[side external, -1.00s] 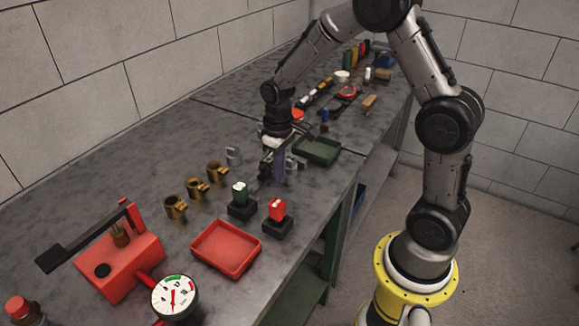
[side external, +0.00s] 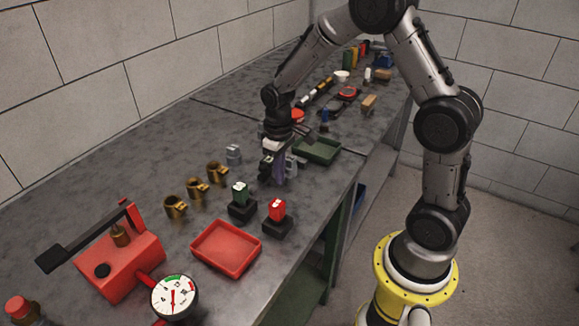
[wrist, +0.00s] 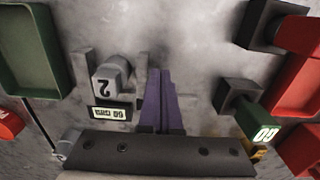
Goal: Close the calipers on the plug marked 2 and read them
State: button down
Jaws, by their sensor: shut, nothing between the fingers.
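The grey plug marked 2 (wrist: 112,72) shows in the wrist view, its number upside down. Grey caliper jaws stand on either side of it, the left jaw (wrist: 82,75) and the right jaw (wrist: 142,66). I cannot tell whether both touch the plug. The caliper display (wrist: 110,113) lies just below the plug, its characters too small to read surely. My gripper (wrist: 158,98) has its purple fingers shut together and empty, just right of the right jaw. In the side view my gripper (side external: 279,172) is low over the bench, partly hiding the grey pieces (side external: 292,166) behind it.
A green block on a black base (side external: 241,200) and a red block on a black base (side external: 277,217) stand close in front. A green tray (side external: 317,151) lies beyond the gripper, a red tray (side external: 226,249) nearer. Several brass pieces (side external: 197,187) stand at left.

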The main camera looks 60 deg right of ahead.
aim_at(286, 173)
jog(key=shift+f, duration=0.85)
jog(key=shift+r, duration=0.25)
dwell(0.3)
jog(key=shift+d, duration=1.5)
dwell(0.8)
jog(key=shift+a, duration=0.1)
jog(key=shift+a+r, duration=0.1)
jog(key=shift+a, duration=0.5)
notch_tip(286, 173, up, 7)
dwell(0.8)
